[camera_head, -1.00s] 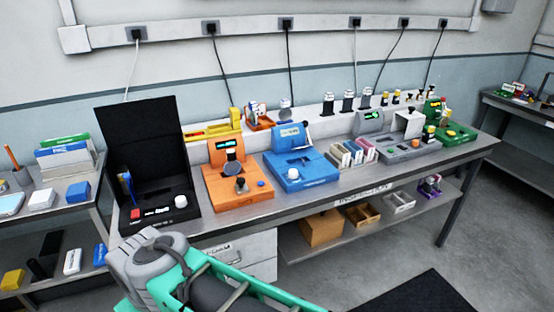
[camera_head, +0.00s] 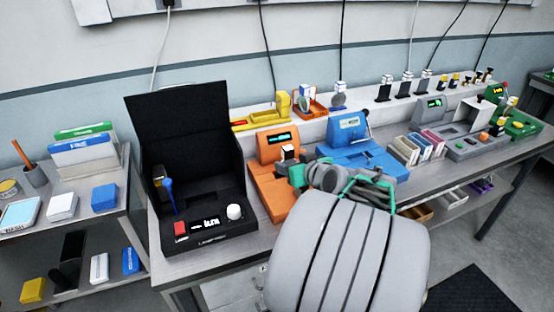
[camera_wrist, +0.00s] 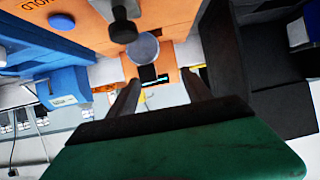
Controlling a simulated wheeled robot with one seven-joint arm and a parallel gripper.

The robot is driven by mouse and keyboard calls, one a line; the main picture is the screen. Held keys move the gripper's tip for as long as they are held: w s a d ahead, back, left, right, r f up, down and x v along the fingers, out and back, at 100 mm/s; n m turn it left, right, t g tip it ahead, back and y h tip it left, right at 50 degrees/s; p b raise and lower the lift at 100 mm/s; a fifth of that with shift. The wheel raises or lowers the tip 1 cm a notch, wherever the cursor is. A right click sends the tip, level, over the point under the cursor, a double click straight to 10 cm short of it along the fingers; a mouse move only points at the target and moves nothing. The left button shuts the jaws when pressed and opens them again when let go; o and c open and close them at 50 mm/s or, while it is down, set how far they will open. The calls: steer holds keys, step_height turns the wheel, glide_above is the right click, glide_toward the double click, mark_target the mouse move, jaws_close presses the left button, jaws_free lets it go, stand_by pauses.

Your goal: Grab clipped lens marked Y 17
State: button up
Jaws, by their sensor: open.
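No Y 17 mark is readable in either view. A round grey-blue lens-like disc with a white top (camera_head: 338,98) stands on the back ledge behind the blue device. Left of it, an orange holder (camera_head: 318,111) carries a white and blue piece. In the wrist view, my gripper (camera_wrist: 160,88) is open and empty, its two dark fingers pointing at the orange device (camera_wrist: 158,22). A pale round disc (camera_wrist: 142,47) and a black knob (camera_wrist: 122,27) on that device lie beyond the fingertips. In the head view, my arm hides the fingers and part of the orange device.
An open black case (camera_head: 185,145) stands left of the orange device; its raised lid is tall. The blue device (camera_head: 357,150) stands to the right. Grey and green devices (camera_head: 515,125) fill the far right. A yellow piece (camera_head: 262,118) lies on the back ledge.

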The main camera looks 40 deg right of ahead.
mark_target(290, 152)
steer(key=shift+t+h, duration=0.3)
steer(key=shift+h, duration=0.1)
steer(key=w+d, duration=0.1)
steer(key=w, duration=0.1)
steer(key=w+d+f+p, duration=0.1)
steer(key=w+d, duration=0.1)
steer(key=w+d+p, duration=0.1)
steer(key=w, duration=0.1)
steer(key=shift+w+d+f, duration=0.25)
steer(key=shift+d+f, duration=0.05)
steer(key=shift+f, duration=0.1)
steer(key=shift+a, duration=0.1)
jaws_close()
